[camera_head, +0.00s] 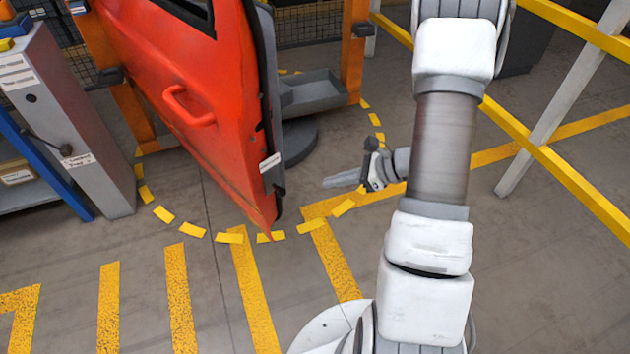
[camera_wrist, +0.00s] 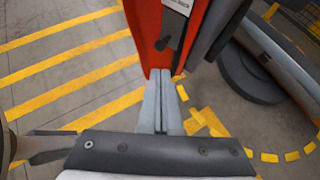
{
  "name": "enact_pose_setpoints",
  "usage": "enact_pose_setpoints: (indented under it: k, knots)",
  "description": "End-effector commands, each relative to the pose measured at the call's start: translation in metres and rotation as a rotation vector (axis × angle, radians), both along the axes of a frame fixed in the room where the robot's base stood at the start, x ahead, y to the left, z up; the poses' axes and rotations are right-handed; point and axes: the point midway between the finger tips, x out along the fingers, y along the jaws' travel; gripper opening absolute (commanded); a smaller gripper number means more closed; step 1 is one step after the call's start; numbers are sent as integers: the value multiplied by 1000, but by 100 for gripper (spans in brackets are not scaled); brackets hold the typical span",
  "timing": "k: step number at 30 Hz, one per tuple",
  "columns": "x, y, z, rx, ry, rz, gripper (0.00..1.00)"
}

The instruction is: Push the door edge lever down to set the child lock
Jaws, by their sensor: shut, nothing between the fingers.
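The red car door (camera_head: 205,85) hangs upright at the left centre of the head view, with its edge facing my gripper. A small dark lever (camera_wrist: 163,43) sits on the red door edge (camera_wrist: 150,30) in the wrist view, below a white label (camera_wrist: 180,5). I cannot make out the lever in the head view. My gripper (camera_head: 326,183) is shut and empty, to the right of the door edge and apart from it in the head view. Its two grey fingers (camera_wrist: 160,72) lie together in the wrist view, tips pointing toward the door edge just below the lever.
A grey cabinet (camera_head: 75,110) with a side handle stands at the left. A grey tray (camera_head: 312,90) and round base (camera_head: 298,143) are behind the door. A yellow rail (camera_head: 565,175) runs at the right. The striped floor in front is clear.

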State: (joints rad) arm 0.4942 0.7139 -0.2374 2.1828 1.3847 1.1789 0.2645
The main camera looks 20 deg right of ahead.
Motion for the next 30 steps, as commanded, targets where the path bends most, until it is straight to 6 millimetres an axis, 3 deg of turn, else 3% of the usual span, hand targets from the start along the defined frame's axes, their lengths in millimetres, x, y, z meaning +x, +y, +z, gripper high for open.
enact_pose_setpoints:
  k: [7,22,26,30]
  knots:
    - [-11,-17,14,0,-2,0,0]
    - [-12,-18,14,0,-1,1,0]
    - [-12,-15,18,-7,-7,16,0]
    - [-14,1,40,-57,-48,116,0]
